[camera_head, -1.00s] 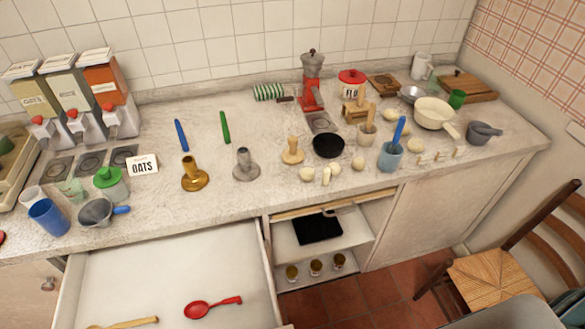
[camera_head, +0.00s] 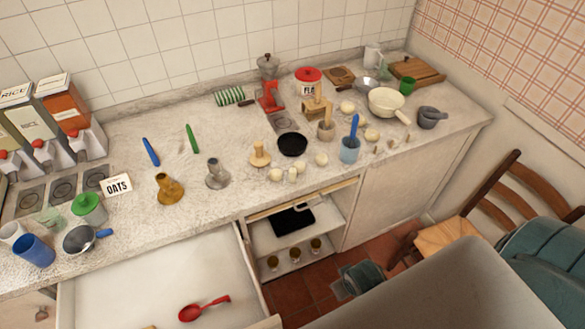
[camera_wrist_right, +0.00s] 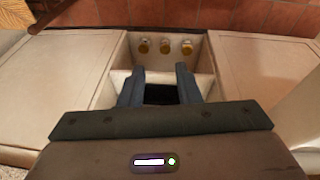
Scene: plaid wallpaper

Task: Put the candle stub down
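I cannot pick out a candle stub with certainty. A short cream upright piece (camera_head: 292,174) stands among round cream pieces in front of the black bowl (camera_head: 292,144), and may be it. A brass candle holder (camera_head: 170,189), a grey one (camera_head: 217,176) and a wooden one (camera_head: 259,156) stand to its left, with empty-looking tops. My right gripper (camera_head: 350,272) is low in front of the cabinet, below the counter edge. In the right wrist view its fingers (camera_wrist_right: 159,80) are apart with nothing seen held between them. My left gripper is not in view.
The open drawer (camera_head: 150,290) holds a red spoon (camera_head: 203,308). A shelf opening holds a black item (camera_head: 292,219) and small jars (camera_head: 294,255). A chair (camera_head: 480,215) stands at right.

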